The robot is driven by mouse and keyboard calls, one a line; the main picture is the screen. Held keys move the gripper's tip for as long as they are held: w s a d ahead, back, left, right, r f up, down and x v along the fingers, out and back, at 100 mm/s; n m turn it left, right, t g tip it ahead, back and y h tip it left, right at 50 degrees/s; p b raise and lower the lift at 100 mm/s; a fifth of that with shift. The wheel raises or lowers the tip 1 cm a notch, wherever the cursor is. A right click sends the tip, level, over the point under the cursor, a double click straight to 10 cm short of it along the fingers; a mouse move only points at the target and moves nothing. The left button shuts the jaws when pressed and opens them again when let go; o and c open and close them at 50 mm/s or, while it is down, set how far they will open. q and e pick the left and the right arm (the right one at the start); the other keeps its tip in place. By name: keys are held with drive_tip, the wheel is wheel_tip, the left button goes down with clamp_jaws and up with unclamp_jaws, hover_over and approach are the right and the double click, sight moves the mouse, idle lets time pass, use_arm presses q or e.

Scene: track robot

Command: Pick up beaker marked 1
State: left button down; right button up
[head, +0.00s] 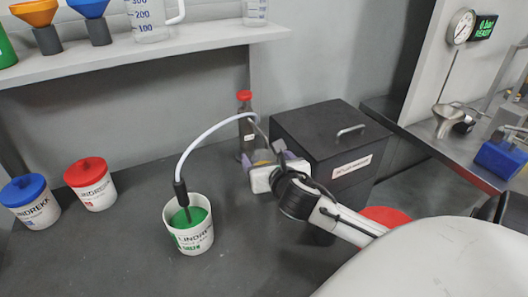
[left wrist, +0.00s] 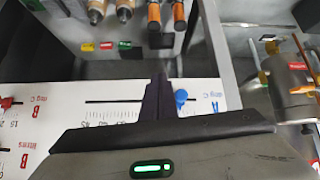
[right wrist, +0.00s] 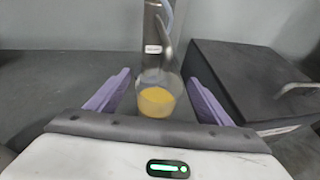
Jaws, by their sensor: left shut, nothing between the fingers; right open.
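No mark "1" can be read on any vessel. My left gripper (left wrist: 160,85) is shut and empty over a white scaled board, outside the head view.
A black box (head: 315,125) with a handle stands close right of my right gripper. A white tub (head: 193,240) with green contents and a hose stands in front left. Red-lidded (head: 92,190) and blue-lidded (head: 35,208) tubs stand farther left. A shelf (head: 130,58) holds glassware and funnels.

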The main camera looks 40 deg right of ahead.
sight(262, 152)
drive_tip(key=x, duration=0.4)
drive_tip(key=shift+w, duration=0.2)
drive_tip(key=c, duration=1.2)
drive_tip(key=shift+c, duration=0.7)
drive_tip(key=shift+r, duration=0.2)
